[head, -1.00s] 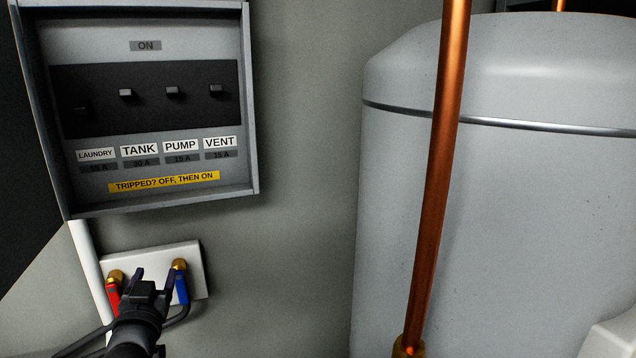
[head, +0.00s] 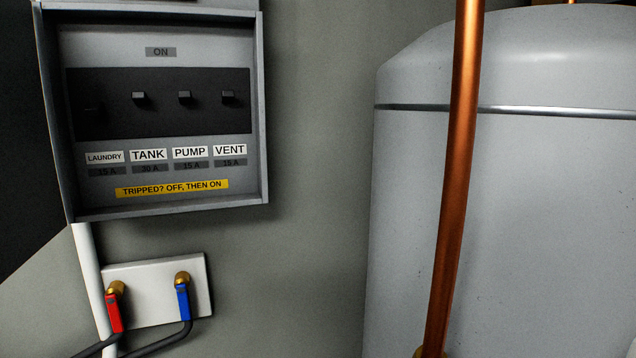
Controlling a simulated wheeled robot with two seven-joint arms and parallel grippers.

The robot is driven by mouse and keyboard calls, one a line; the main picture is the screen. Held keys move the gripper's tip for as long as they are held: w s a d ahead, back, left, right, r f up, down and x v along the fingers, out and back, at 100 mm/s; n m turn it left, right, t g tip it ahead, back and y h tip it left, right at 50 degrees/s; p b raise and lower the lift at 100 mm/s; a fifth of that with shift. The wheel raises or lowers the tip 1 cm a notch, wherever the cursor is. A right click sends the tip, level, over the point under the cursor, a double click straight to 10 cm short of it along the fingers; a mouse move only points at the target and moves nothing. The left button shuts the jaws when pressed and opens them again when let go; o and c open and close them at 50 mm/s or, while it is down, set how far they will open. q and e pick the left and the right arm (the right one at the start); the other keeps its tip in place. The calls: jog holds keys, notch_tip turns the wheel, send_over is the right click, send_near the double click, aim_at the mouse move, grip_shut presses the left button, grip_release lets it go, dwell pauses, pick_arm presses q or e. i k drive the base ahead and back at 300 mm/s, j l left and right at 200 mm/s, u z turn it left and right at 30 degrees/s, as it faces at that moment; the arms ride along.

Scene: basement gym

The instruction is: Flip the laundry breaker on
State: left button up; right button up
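The open breaker panel (head: 160,207) hangs on the wall at the left of the head view. Its laundry switch (head: 93,108) is at the left end of the row, above the white LAUNDRY label (head: 104,157). It is dark and hard to make out, and appears lower than the other switches. The tank switch (head: 139,97), pump switch (head: 184,97) and vent switch (head: 228,97) are level with each other, below the ON plate (head: 160,52). A yellow label (head: 172,188) reads "TRIPPED? OFF, THEN ON". Neither of my grippers is in view.
Below the panel, a white valve plate (head: 150,310) carries a red handle (head: 114,312) and a blue handle (head: 183,301) with dark hoses. A white conduit (head: 88,270) runs down beside it. A copper pipe (head: 460,170) stands before a grey tank (head: 560,200) at right.

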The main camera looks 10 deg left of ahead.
aim_at(93, 109)
jog(key=u, duration=1.35)
